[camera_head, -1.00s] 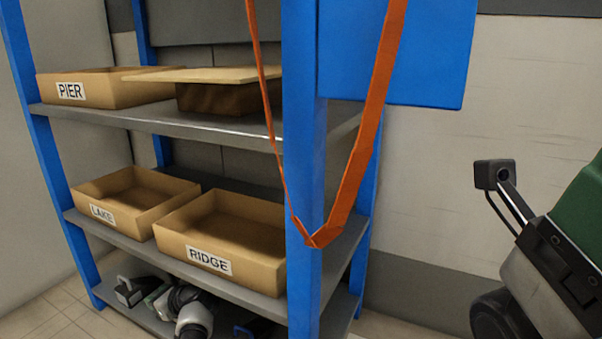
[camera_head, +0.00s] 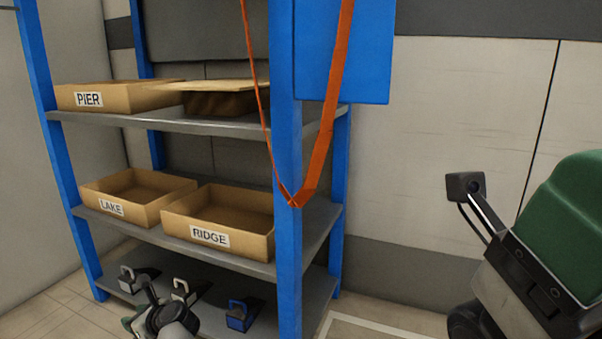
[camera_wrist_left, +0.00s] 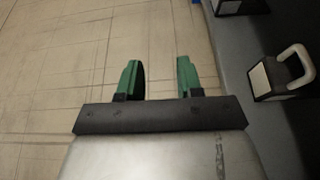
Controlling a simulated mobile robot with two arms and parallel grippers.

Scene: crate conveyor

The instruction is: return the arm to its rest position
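My left gripper (camera_head: 132,323) is low at the bottom left of the head view, in front of the rack's bottom shelf. In the left wrist view its two green fingers (camera_wrist_left: 159,76) are apart, with nothing between them. Bare tiled floor shows beyond the fingertips. The shelf edge and a dark block with a pale handle (camera_wrist_left: 270,80) are to the right of the fingers, apart from them.
A blue rack (camera_head: 289,240) holds crates labelled PIER (camera_head: 115,97), LAKE (camera_head: 150,207) and RIDGE (camera_head: 255,243). Handled blocks, one of them blue (camera_head: 238,318), stand on its bottom shelf. An orange strap (camera_head: 322,140) hangs by the front post.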

